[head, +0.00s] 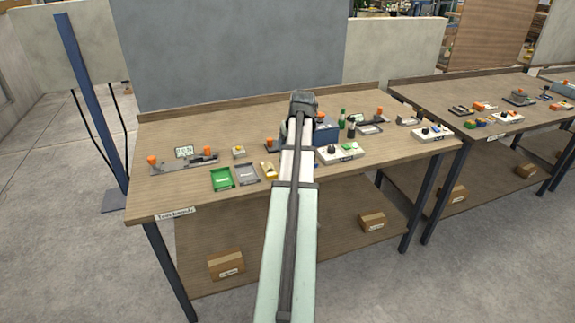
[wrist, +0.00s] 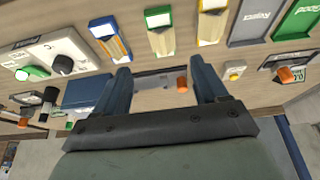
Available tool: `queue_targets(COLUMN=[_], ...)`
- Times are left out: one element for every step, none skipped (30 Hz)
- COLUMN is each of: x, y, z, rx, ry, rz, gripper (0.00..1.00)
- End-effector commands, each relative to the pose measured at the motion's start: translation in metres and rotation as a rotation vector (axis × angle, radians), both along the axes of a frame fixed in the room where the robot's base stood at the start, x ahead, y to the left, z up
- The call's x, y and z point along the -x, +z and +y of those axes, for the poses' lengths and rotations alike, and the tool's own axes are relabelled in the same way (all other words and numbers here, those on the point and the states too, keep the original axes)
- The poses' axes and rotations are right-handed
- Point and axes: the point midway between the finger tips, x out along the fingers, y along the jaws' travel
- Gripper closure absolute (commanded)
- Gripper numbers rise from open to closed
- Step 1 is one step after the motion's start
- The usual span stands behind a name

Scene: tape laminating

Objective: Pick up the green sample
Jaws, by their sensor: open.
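My gripper (wrist: 160,78) is open and empty in the wrist view, its two dark blue fingers spread above the bench; the head view shows my arm but not the fingers clearly. A yellow piece (head: 268,170) also shows in the head view, beside my arm; my arm hides others.
A green tray (head: 221,179) and a grey tray (head: 247,174) lie left of my arm. The bench's front left is clear.

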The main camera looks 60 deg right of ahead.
Motion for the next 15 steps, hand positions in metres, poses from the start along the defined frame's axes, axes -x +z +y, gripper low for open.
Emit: queue_targets(x=[-0.002, -0.004, -0.005, -0.006, -0.007, -0.009, -0.009, -0.010, -0.011, -0.011, -0.012, -0.012, -0.013, -0.013, -0.013], y=[-0.008, -0.012, -0.017, -0.021, -0.025, -0.029, -0.032, -0.034, -0.037, -0.039, -0.041, -0.043, -0.043, -0.044, -0.045], z=[-0.003, -0.004, -0.005, -0.006, -0.008, -0.009, -0.010, -0.011, -0.011, -0.012, -0.012, -0.013, -0.013, -0.013, -0.013], rx=[-0.002, -0.001, -0.001, -0.002, -0.002, -0.001, 0.000, 0.000, 0.000, -0.001, -0.001, 0.000, 0.000, 0.000, 0.000], ry=[0.000, 0.000, 0.000, 0.000, 0.000, 0.000, 0.000, 0.000, 0.000, 0.000, 0.000, 0.000, 0.000, 0.000, 0.000], rz=[0.001, 0.001, 0.001, 0.001, 0.001, 0.001, 0.000, 0.000, 0.000, 0.001, 0.001, 0.000, 0.000, 0.000, 0.000], gripper=[0.28, 0.28, 0.28, 0.28, 0.28, 0.28, 0.28, 0.28, 0.28, 0.28, 0.28, 0.28, 0.28, 0.28, 0.28])
